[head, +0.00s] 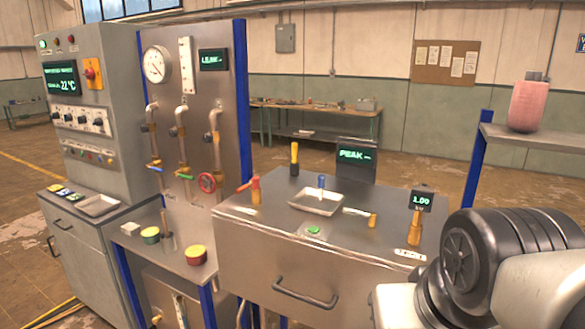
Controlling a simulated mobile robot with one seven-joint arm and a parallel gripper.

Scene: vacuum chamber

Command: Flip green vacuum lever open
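The green lever (184,176) is small and sits low on the middle of three copper-coloured pipes on the grey metal gauge panel (187,101). It looks roughly level, crosswise to its pipe, and nothing blocks it from view. It is too small to tell its exact angle. My arm shows at the lower right, well away from the lever and in front of the metal bench. My gripper is not in view.
A blue lever (154,169) is left of the green one and a red handwheel (207,182) right of it. A low table (176,257) with coloured-lid containers stands below. The metal bench (262,235) holds a tray (317,208) and upright handles. A control cabinet (92,110) stands left.

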